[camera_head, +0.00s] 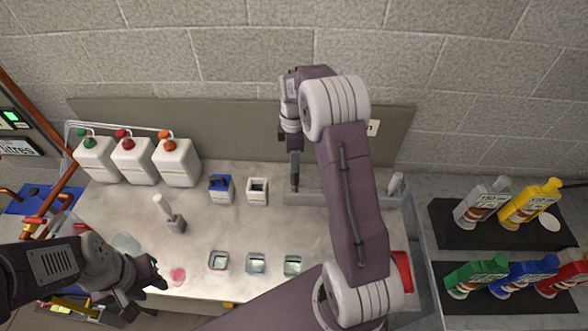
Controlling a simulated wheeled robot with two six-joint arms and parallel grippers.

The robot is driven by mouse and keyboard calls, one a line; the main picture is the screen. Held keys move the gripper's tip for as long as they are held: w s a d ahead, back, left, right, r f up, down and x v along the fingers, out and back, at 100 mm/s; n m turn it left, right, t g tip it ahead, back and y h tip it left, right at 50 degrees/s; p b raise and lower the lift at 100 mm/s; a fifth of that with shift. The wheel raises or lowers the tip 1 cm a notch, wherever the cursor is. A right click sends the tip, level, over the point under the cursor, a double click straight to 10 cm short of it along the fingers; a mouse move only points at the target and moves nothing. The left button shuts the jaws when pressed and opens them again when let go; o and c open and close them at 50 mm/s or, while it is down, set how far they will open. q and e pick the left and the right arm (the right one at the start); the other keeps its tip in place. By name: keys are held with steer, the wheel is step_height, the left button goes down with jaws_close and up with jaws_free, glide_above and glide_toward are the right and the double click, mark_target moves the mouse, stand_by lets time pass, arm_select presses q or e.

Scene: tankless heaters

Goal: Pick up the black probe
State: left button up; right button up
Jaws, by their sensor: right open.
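My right gripper (294,184) points down at the back of the bench, at the left end of a long grey tray (310,199). A dark, narrow shape runs down at its tip; I cannot tell how much of it is finger and how much may be the black probe. The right gripper is open. My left gripper (160,276) is low at the left front, over the bench near a red spot, with its dark fingers apart and nothing seen between them. I cannot make out a separate black probe for certain. My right arm hides part of the tray.
A pale handle stands in a grey holder (176,225) on the left. White jugs (178,163), a blue-topped container (220,189) and a white cup (257,192) stand behind. Small square dishes (256,263) line the front. Coloured bottles (530,202) are at right.

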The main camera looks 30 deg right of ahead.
mark_target(294, 178)
steer(key=shift+s+a+r, duration=0.35)
steer(key=shift+s+r, duration=0.05)
steer(key=shift+r, duration=0.05)
steer(key=shift+s+a+f, duration=0.1)
steer(key=shift+s+a, duration=0.15)
steer(key=f, duration=0.3)
steer(key=w+d+f, duration=0.1)
steer(key=shift+d+f+p, duration=0.1)
steer(key=shift+f+p, duration=0.1)
steer(key=shift+p, duration=0.2)
steer(key=shift+s+f, duration=0.2)
steer(key=f, duration=0.1)
steer(key=f+p, duration=0.1)
steer(key=s+f, duration=0.1)
steer(key=shift+a+f+p, duration=0.3)
steer(key=shift+f, duration=0.05)
steer(key=shift+w+d+f, duration=0.2)
steer(key=shift+w+f, duration=0.1)
steer(key=shift+f, duration=0.15)
steer(key=shift+s+a+r, duration=0.15)
jaws_close()
arm_select(q)
steer(key=r, duration=0.2)
steer(key=shift+s+a+r, duration=0.3)
